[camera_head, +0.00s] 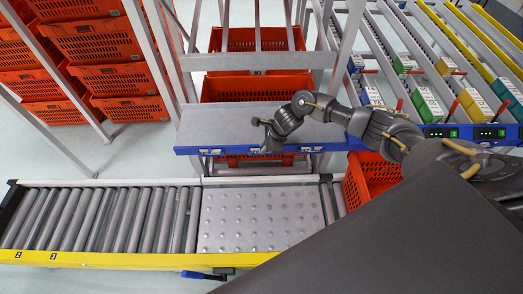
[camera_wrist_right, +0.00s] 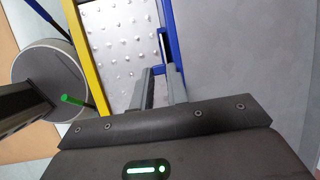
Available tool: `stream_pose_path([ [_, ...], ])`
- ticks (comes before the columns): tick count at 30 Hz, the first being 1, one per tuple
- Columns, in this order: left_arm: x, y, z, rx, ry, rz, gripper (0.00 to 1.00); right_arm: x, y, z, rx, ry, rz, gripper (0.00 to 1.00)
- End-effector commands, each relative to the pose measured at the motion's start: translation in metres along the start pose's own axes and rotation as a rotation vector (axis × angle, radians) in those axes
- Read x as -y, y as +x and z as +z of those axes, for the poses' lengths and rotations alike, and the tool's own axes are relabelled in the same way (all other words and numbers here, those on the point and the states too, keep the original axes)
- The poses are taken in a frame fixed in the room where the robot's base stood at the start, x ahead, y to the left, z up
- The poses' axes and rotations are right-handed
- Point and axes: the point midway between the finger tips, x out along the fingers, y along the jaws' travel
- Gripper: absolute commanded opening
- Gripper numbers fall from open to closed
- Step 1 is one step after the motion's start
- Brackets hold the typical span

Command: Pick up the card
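No loose card can be made out for certain. Small white label-like cards (camera_head: 209,152) show along the blue front edge (camera_head: 228,150) of the grey shelf, too small to read. My right arm reaches in from the right. My right gripper (camera_head: 266,146) is at that front edge, close to the middle label, and partly covers the edge. In the right wrist view the two grey fingers (camera_wrist_right: 161,88) stand apart beside the blue edge (camera_wrist_right: 172,35), with nothing clearly seen between them. Whether they touch the edge cannot be told. My left gripper is out of view.
A roller conveyor (camera_head: 105,218) with a yellow rail and a studded plate (camera_head: 255,220) lies in front of the shelf. Orange totes (camera_head: 255,88) stand behind and below it. Sloped racks at right hold several small boxes (camera_head: 428,104). The shelf top (camera_head: 222,122) is bare at left.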

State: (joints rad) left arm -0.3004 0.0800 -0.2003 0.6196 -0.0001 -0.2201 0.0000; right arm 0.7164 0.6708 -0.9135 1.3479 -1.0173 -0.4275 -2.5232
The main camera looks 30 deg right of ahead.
Motion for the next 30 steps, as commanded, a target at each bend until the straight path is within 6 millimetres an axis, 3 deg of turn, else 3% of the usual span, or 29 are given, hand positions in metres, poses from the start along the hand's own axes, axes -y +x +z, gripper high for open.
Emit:
stream_pose_path([
  [11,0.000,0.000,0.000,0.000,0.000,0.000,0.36,0.000,-0.001,0.000,0.000,0.000,0.000,0.04],
  [17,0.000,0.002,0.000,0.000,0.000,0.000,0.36,0.003,-0.011,0.005,0.002,-0.002,-0.002,0.04],
  [21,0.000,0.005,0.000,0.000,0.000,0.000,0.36,0.006,-0.030,0.012,0.002,-0.004,-0.004,0.04],
  [30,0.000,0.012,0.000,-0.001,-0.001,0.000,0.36,-0.028,-0.080,0.028,0.004,-0.007,-0.003,0.04],
])
